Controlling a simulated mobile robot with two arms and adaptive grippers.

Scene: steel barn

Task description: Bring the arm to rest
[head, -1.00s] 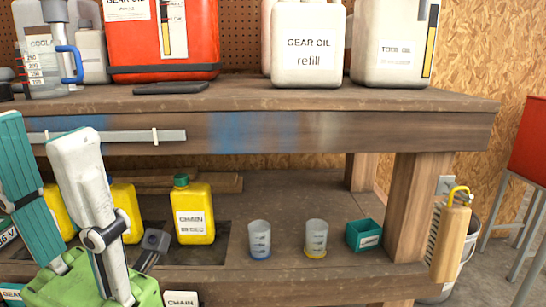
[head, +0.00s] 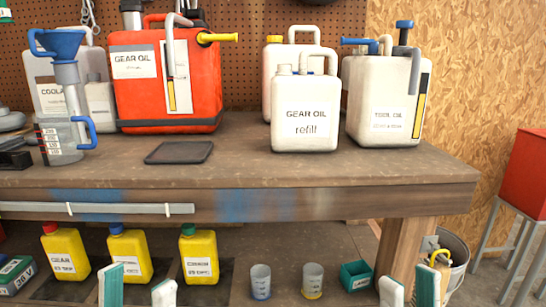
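Only the fingertips of my two grippers show, upright at the bottom edge of the head view. My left gripper (head: 137,286) has a teal-padded finger and a white finger with a clear gap between them, and nothing shows held. My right gripper (head: 409,288) shows a white finger and a teal-padded finger, also apart, with nothing visible between them. Both stand in front of the lower shelf of the workbench. The rest of both arms is below the frame.
Below are yellow bottles (head: 199,257), cups (head: 261,282) and a teal bin (head: 355,275).

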